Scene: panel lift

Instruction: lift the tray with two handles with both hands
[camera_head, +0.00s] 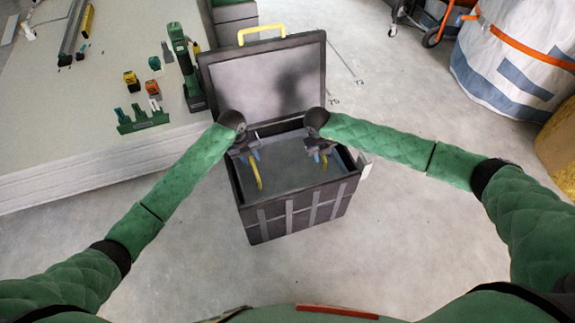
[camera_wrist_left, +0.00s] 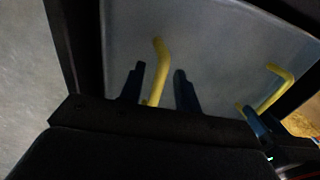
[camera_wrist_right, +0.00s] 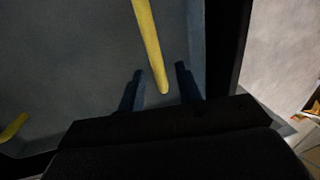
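The grey tray (camera_head: 284,176) lies inside the open black box, with a yellow handle on each side. My left gripper (camera_head: 256,156) is open over the left handle (camera_head: 257,172). In the left wrist view this handle (camera_wrist_left: 159,60) rises between the two blue fingers (camera_wrist_left: 158,88). My right gripper (camera_head: 320,156) is open at the right handle (camera_head: 324,161), which is mostly hidden in the head view. In the right wrist view the handle (camera_wrist_right: 150,45) ends between the fingers (camera_wrist_right: 160,88). I cannot tell whether any finger touches a handle.
The black box (camera_head: 300,210) stands on the concrete floor, its lid (camera_head: 265,78) raised at the back. A white bag (camera_head: 515,60) stands at the back right. The floor right of the box is clear.

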